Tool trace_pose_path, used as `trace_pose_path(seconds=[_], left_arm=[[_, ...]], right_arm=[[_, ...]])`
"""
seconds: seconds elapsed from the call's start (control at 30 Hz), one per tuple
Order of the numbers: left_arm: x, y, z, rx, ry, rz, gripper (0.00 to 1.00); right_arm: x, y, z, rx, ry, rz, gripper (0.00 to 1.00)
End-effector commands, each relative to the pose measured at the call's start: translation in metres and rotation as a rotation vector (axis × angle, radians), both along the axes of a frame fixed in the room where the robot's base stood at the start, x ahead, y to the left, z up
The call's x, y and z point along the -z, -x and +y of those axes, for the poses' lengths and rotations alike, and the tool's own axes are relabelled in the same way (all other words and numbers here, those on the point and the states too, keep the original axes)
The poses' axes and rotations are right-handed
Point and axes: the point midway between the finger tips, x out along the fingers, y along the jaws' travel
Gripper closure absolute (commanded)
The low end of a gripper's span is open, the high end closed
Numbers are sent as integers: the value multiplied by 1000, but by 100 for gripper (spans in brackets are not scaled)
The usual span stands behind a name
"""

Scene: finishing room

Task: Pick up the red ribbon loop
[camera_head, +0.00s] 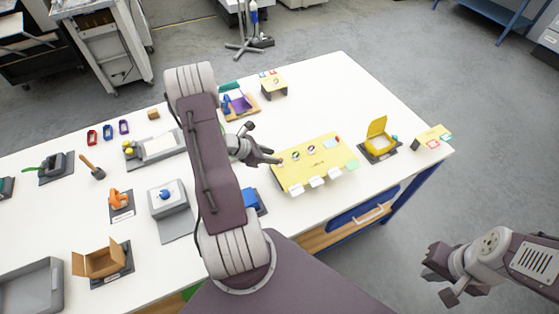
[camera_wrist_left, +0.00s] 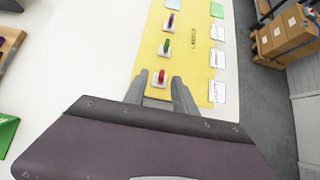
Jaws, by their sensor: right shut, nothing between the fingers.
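A small red loop (camera_wrist_left: 161,76) stands on a white pad at the near end of a yellow board (camera_head: 325,172) on the white table. In the left wrist view it shows between the two fingertips of my left gripper (camera_wrist_left: 158,88), which are apart on either side of it. Whether they touch it cannot be told. In the head view my left gripper (camera_head: 264,146) is at the board's left edge and the loop is not clear there. My right gripper (camera_head: 437,278) is shut and empty, away from the table at the lower right.
A green loop (camera_wrist_left: 166,45) and a purple loop (camera_wrist_left: 170,20) stand further along the board on white pads. White cards (camera_wrist_left: 217,58) line one edge. A yellow box (camera_head: 379,130) stands to the right of the board. Red, blue and purple frames (camera_head: 108,131) stand at the far left.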

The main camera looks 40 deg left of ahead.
Motion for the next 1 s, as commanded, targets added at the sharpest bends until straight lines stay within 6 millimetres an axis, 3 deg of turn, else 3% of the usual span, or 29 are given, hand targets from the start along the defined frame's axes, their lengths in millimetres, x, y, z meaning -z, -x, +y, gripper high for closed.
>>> trace_pose_path(seconds=[0.17,0.3,0.53,0.63,0.67,1.0], left_arm=[[18,-16,-13,4,5,3,67],[33,-28,-18,4,1,2,67],[36,-29,-18,1,0,1,67],[36,-29,-17,1,0,1,95],[36,-29,-17,1,0,1,100],[35,-29,-17,2,0,1,100]], right_arm=[[-19,0,0,0,0,0,100],[-21,0,0,0,0,0,100],[-20,0,0,0,0,0,100],[-20,0,0,0,0,0,100],[-20,0,0,0,0,0,100],[-19,0,0,0,0,0,100]])
